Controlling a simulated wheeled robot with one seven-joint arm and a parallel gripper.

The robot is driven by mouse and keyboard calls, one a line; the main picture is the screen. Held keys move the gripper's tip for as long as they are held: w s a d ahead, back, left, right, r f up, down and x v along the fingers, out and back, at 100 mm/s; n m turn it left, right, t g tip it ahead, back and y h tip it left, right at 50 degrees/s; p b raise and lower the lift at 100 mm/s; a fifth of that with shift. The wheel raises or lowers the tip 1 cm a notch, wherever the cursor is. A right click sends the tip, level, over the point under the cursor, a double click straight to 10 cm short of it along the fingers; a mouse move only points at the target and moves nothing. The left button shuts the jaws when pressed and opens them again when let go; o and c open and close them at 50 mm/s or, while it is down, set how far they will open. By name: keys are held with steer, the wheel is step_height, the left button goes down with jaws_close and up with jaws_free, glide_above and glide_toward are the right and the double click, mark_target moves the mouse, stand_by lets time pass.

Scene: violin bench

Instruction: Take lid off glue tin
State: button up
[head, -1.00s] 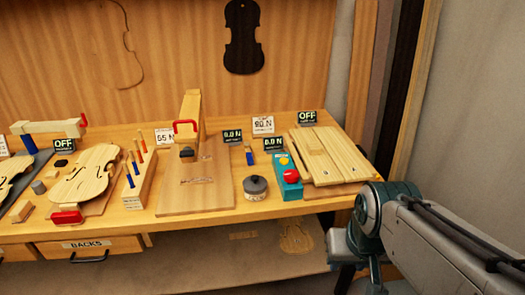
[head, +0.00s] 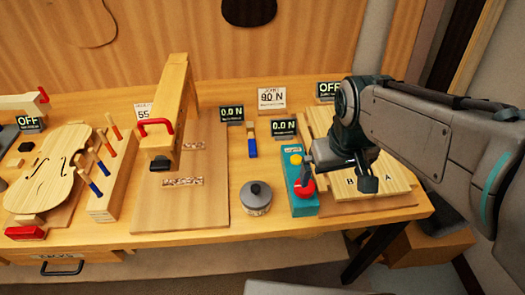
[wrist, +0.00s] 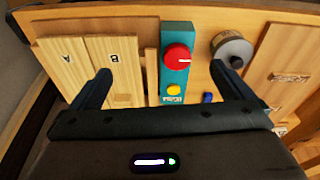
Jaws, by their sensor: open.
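The glue tin (head: 257,206) is a small round pale tin with a label, standing upright on the bench right of the wooden clamp board. Its dark grey lid (head: 256,190) with a knob sits on top. In the wrist view the tin (wrist: 222,40) and its lid (wrist: 236,52) show at the upper right, beyond my right finger. My gripper (head: 338,185) is open and empty. It is above the teal box and the wooden plates, right of the tin and apart from it. In the wrist view its fingers (wrist: 167,88) are spread wide, with the teal box between them.
The teal box (head: 297,165) with a red knob and yellow button stands between the tin and my gripper. Wooden plates marked A and B (head: 397,180) lie right. A clamp with a red handle (head: 165,110) stands left. The bench front around the tin is clear.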

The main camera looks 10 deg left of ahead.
steer(key=w+a+n+g, duration=0.1)
steer(key=w+a+n, duration=0.25)
steer(key=a, duration=0.45)
steer(key=n+g+p, duration=0.1)
steer(key=n, duration=0.4)
glide_above(255, 188)
steer(key=shift+m, duration=0.25)
steer(key=f, duration=0.8)
steer(key=shift+s, duration=0.25)
steer(key=shift+w+f+p, duration=0.2)
steer(key=shift+f+p, duration=0.1)
steer(key=shift+f, duration=1.15)
steer(key=shift+w+f+p, duration=0.15)
steer(key=shift+f+p, duration=0.1)
steer(key=shift+f, duration=1.2)
steer(key=c, duration=1)
